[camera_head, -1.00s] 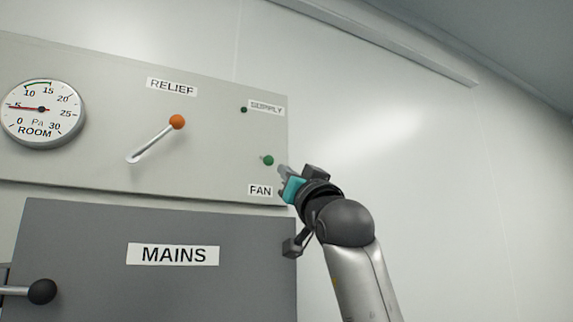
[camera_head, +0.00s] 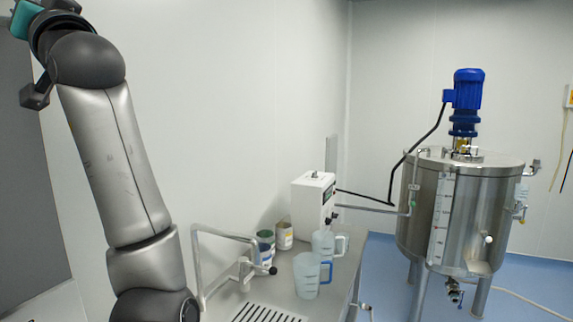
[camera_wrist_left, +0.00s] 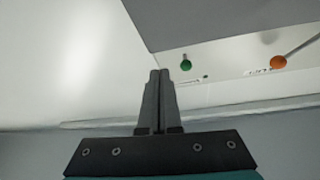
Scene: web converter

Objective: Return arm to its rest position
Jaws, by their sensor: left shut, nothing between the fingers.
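My left arm rises along the left side of the head view, with its teal gripper body at the top left corner and the fingertips cut off. The left wrist view shows my left gripper (camera_wrist_left: 159,74) with its two grey fingers shut together and nothing between them. A green knob (camera_wrist_left: 186,64) shows just right of the fingertips, apart from them in the picture. An orange knob (camera_wrist_left: 278,62) on a lever is farther right, on the same light panel. My right gripper is in neither view.
A steel tank (camera_head: 465,205) with a blue motor (camera_head: 466,90) stands at right. White wall lies right of my arm.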

